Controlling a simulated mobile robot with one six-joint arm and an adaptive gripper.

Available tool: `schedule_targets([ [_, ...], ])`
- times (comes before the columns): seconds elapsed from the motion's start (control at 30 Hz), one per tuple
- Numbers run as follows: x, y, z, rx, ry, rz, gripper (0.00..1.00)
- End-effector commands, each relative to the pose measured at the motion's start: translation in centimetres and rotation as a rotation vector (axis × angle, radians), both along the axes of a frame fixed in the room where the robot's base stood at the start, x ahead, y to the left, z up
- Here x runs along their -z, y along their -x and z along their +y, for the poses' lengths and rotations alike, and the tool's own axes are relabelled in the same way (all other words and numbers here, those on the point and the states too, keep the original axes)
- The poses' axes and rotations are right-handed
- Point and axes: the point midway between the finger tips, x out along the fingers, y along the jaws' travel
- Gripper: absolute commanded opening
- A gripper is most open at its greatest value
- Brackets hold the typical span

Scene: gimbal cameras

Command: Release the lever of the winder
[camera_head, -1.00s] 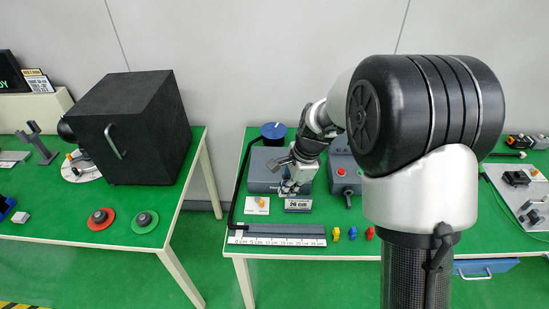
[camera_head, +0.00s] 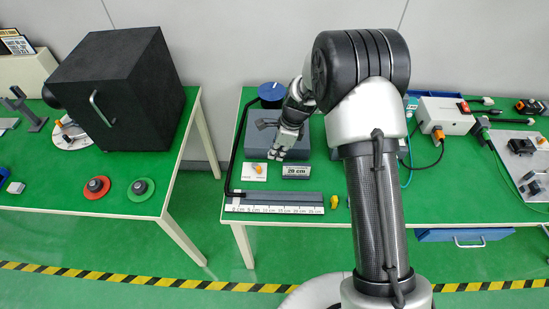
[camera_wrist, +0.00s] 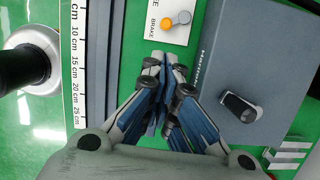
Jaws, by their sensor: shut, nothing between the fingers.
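The winder is a grey box (camera_head: 310,146) with a blue knob (camera_head: 272,92) at its back, on the green left part of the table. A small white plate (camera_head: 254,170) with an orange-tipped lever lies in front of it; in the wrist view its label reads BRAKE, and the lever (camera_wrist: 177,22) is at the top. A black handle (camera_wrist: 240,107) sits on the grey box in the wrist view. My gripper (camera_head: 276,154) is shut and empty over the box's front edge. In the wrist view its fingertips (camera_wrist: 164,68) are beside the BRAKE plate, apart from the lever in the picture.
A black tube (camera_head: 236,145) bends around the box's left side. A black cabinet (camera_head: 120,90) stands on the left table. My arm hides part of the table.

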Motion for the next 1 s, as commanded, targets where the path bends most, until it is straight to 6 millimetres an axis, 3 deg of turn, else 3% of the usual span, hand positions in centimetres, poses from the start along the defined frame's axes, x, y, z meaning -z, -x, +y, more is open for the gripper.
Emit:
schedule_targets([
  [0.2,4.4,0.0,1.0,-0.001,0.001,0.004,0.0],
  [0.43,7.5,-0.1,1.8,-0.001,0.0,0.002,0.0],
  [1.0,8.4,-0.2,2.1,0.002,0.0,0.0,0.0],
])
